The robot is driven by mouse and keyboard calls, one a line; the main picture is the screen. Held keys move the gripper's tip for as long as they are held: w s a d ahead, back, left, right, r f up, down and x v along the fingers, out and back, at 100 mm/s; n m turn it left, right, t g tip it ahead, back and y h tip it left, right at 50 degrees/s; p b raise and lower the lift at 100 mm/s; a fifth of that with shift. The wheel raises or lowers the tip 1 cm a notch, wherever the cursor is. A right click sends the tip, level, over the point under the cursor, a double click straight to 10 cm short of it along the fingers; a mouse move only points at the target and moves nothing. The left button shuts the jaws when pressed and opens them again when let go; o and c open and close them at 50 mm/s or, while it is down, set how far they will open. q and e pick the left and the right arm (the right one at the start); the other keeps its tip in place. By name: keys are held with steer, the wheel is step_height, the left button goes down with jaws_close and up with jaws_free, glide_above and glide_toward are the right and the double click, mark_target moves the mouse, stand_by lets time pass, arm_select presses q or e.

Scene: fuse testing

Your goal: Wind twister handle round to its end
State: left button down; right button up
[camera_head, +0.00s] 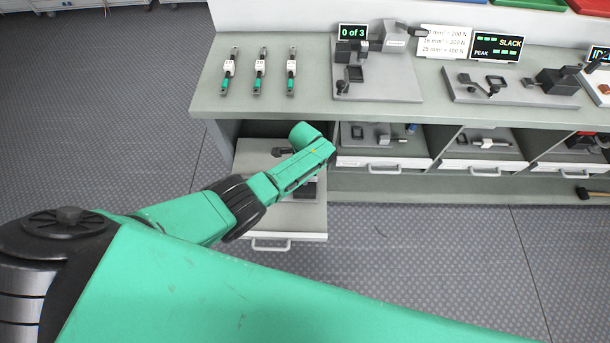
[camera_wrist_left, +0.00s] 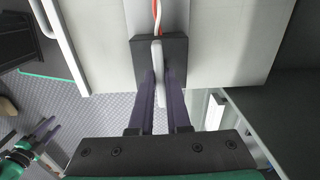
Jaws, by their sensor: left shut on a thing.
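My left arm reaches down to a pulled-out drawer (camera_head: 305,220) under the bench; its fingertips are hidden in the head view. In the left wrist view, my left gripper (camera_wrist_left: 160,100) is shut on a pale grey upright bar, the twister handle (camera_wrist_left: 157,72). The handle stands against a dark block (camera_wrist_left: 175,50), with a red and white strand (camera_wrist_left: 156,15) beyond it. I cannot tell how far the handle is wound. My right gripper (camera_wrist_left: 42,136) shows small at lower left of the wrist view, its two dark fingers apart, well away from the handle.
Three fuses (camera_head: 260,72) lie on the bench top (camera_head: 310,100) at left. A test fixture (camera_head: 375,75) with a "0 of 3" display (camera_head: 352,31) stands beside them. Another fixture (camera_head: 520,85) is further right. Drawers with white handles (camera_head: 385,169) line the bench front.

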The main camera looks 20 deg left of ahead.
arm_select(q)
steer(key=m, duration=0.4)
steer(key=shift+w+r+m, duration=0.15)
steer(key=shift+m, duration=0.15)
steer(key=m, duration=0.3)
steer(key=shift+m, duration=0.3)
steer(key=m+b, duration=0.1)
steer(key=m, duration=0.2)
steer(key=shift+m, duration=0.3)
steer(key=m, duration=0.3)
steer(key=shift+m, duration=0.3)
steer(key=m+b, duration=0.1)
steer(key=m, duration=0.2)
steer(key=shift+m, duration=0.4)
steer(key=m+b, duration=0.1)
steer(key=m, duration=0.2)
steer(key=shift+m, duration=0.3)
steer(key=m+b, duration=0.1)
steer(key=m, duration=0.1)
steer(key=shift+m, duration=0.3)
steer(key=shift+m+b, duration=0.8)
steer(key=shift+m, duration=0.7)
